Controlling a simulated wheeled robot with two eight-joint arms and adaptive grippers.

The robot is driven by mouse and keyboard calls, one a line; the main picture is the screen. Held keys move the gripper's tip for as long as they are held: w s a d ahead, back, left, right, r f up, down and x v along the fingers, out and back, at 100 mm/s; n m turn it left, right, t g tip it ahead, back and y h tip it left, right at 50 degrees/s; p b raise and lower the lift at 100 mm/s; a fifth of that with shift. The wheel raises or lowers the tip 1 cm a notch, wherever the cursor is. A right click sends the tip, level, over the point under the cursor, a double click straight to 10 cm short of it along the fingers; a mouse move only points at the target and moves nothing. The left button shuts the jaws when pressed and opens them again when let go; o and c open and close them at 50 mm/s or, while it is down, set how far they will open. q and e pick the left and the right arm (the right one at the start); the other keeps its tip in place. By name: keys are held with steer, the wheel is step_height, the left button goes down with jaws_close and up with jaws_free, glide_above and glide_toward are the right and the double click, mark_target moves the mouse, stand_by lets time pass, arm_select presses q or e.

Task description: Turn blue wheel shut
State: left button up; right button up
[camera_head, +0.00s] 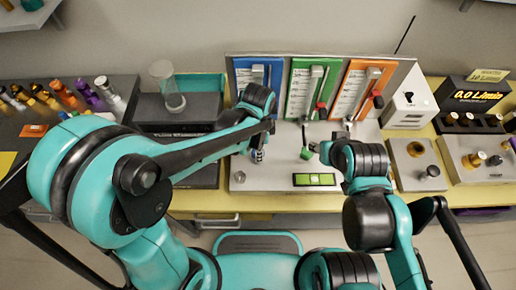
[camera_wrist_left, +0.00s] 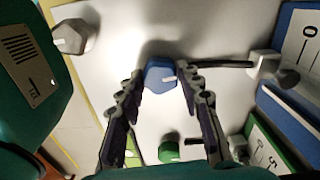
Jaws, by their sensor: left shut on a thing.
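The blue wheel (camera_wrist_left: 160,74) is a faceted knob on the pale panel in the left wrist view. A light pointer mark shows on its face. My left gripper (camera_wrist_left: 160,78) has its two dark fingers on either side of the wheel and is shut on it. In the head view my left gripper (camera_head: 258,153) points down at the panel (camera_head: 270,180), and the arm and gripper hide the blue wheel. My right gripper (camera_head: 316,147) is close to the green wheel (camera_head: 306,153); its fingers are too small to read.
A grey knob (camera_head: 239,177) sits at the panel's left. Blue, green (camera_head: 302,88) and orange (camera_head: 367,90) flow gauges stand behind. A glass cylinder (camera_head: 168,88) stands to the left. A white box (camera_head: 409,104) is at the right.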

stand_by(0.4)
arm_select(q)
steer(key=o, duration=1.1)
steer(key=shift+o, duration=0.2)
step_height(320, 180, up, 12)
steer(key=shift+a, duration=0.15)
